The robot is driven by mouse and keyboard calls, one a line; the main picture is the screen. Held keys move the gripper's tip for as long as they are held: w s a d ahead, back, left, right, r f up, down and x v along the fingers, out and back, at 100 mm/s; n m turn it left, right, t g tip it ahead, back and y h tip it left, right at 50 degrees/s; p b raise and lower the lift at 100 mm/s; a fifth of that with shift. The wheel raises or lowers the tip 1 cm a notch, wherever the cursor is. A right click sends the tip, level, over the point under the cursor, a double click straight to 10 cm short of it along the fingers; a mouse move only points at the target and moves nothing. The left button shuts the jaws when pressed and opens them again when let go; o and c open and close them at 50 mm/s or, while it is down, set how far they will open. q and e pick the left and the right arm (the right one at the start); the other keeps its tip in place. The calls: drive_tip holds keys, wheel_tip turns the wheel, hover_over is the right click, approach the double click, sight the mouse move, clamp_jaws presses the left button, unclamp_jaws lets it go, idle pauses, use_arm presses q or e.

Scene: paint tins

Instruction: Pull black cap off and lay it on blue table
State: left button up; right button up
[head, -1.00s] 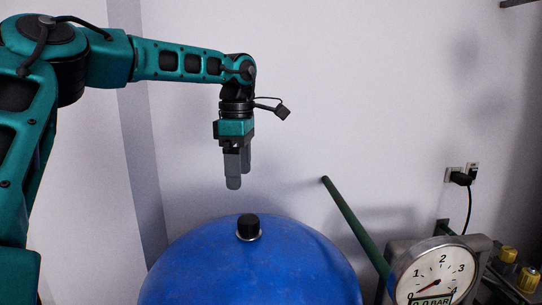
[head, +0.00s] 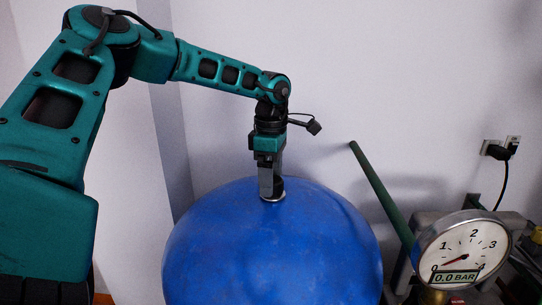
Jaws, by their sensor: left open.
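My left gripper (head: 271,192) points straight down at the top of a large rounded blue body (head: 270,250). Its fingers are open and reach down to the pale ring (head: 276,199) where the black cap sits. The fingers hide the cap almost wholly, and I cannot tell whether they touch it. I see no flat blue table; the only blue thing is this rounded body. My right gripper is out of view.
A round pressure gauge (head: 463,252) reading 0.0 BAR stands at the lower right. A green rod (head: 380,195) slants beside the blue body. A black plug (head: 497,152) with its cable is on the pale wall behind.

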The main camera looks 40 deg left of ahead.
use_arm(q)
drive_tip(key=shift+f, duration=0.6)
drive_tip(key=c, duration=1.2)
drive_tip(key=shift+r, duration=0.1)
drive_tip(key=shift+r, duration=0.1)
drive_tip(key=shift+r+p, duration=0.8)
drive_tip(key=shift+r, duration=1)
drive_tip(key=shift+c, duration=0.2)
drive_tip(key=shift+r, duration=0.15)
